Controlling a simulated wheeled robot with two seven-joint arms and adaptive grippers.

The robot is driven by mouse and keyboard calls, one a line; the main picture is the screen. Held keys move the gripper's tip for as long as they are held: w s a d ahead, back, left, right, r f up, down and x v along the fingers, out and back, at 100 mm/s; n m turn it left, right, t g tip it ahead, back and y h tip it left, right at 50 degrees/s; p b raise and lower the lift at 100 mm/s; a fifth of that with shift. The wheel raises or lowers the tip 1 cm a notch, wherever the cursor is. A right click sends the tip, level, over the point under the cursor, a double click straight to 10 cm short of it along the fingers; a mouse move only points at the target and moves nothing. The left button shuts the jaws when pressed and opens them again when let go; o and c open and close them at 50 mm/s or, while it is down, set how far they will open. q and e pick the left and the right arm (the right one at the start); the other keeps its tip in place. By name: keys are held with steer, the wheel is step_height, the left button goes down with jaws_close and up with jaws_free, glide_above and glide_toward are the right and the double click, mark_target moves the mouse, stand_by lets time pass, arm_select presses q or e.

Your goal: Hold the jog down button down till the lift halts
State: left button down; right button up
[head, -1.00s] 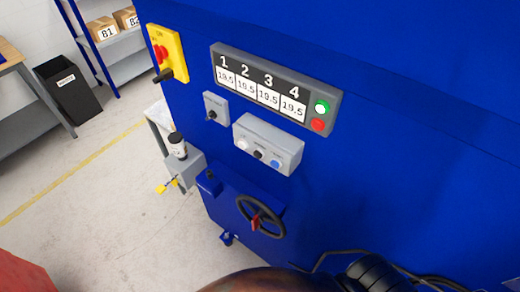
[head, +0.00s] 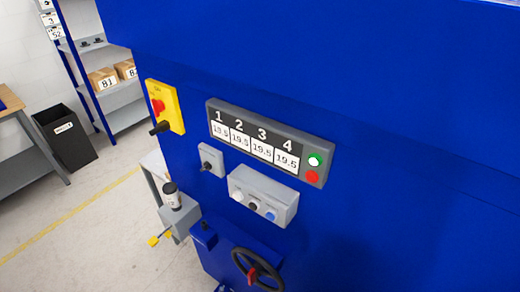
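A grey button box (head: 263,196) sits on the front of the blue machine (head: 375,160). It carries a white button (head: 237,196), a black knob or button (head: 253,204) and a blue button (head: 270,214). Their small labels are too blurred to read, so I cannot tell which one is jog down. Above the box is a dark display panel (head: 297,147), numbered 1 to 4, each reading about 19.5. At its right end are a green-ringed button (head: 314,160) and a red button (head: 312,177). Neither gripper is in view.
A yellow switch plate (head: 172,100) with a red knob and black handle is at the machine's left edge. A small grey switch box (head: 211,162) sits under the display. A black handwheel (head: 257,270) is below. Shelves and a black bin (head: 67,138) stand left.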

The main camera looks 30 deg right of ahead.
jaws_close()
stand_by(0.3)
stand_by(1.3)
